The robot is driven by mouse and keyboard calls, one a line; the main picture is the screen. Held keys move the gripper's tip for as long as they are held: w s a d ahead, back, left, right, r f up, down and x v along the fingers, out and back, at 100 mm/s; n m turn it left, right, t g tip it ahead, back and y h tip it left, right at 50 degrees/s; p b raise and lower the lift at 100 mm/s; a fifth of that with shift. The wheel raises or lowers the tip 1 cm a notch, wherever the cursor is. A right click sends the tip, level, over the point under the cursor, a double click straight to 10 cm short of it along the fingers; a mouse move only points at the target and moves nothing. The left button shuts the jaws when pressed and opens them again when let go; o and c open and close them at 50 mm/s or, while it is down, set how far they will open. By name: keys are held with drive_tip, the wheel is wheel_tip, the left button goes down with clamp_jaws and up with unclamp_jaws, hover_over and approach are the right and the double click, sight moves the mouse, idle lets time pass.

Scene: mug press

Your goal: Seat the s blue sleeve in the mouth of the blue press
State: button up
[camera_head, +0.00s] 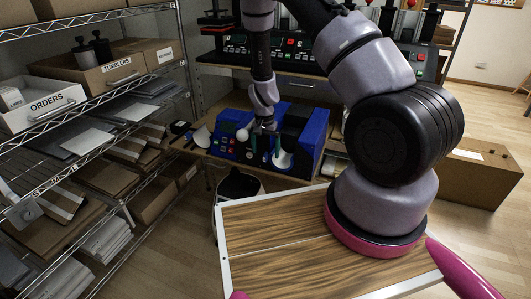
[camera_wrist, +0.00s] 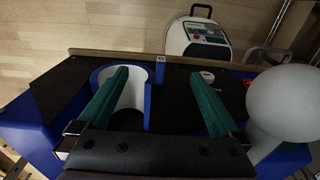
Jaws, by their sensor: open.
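The blue press (camera_head: 312,140) stands on the bench in the middle of the head view; its blue body also shows in the wrist view (camera_wrist: 45,145). A white curved cradle with a blue outer side, seemingly the press mouth (camera_wrist: 132,92), lies at the left finger in the wrist view; it shows white in the head view (camera_head: 283,161). My gripper (camera_wrist: 158,75) is open, its two green fingers apart with nothing held between them. In the head view my gripper (camera_head: 263,140) is low over the press. I cannot make out a separate blue sleeve.
A white ball knob (camera_wrist: 284,100) stands close right of my right finger. A small white ring (camera_wrist: 207,76) lies near that fingertip. A wire shelf (camera_head: 95,120) with boxes fills the left.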

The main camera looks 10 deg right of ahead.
drive_tip(key=shift+r, duration=2.6)
drive_tip(key=shift+s, duration=0.1)
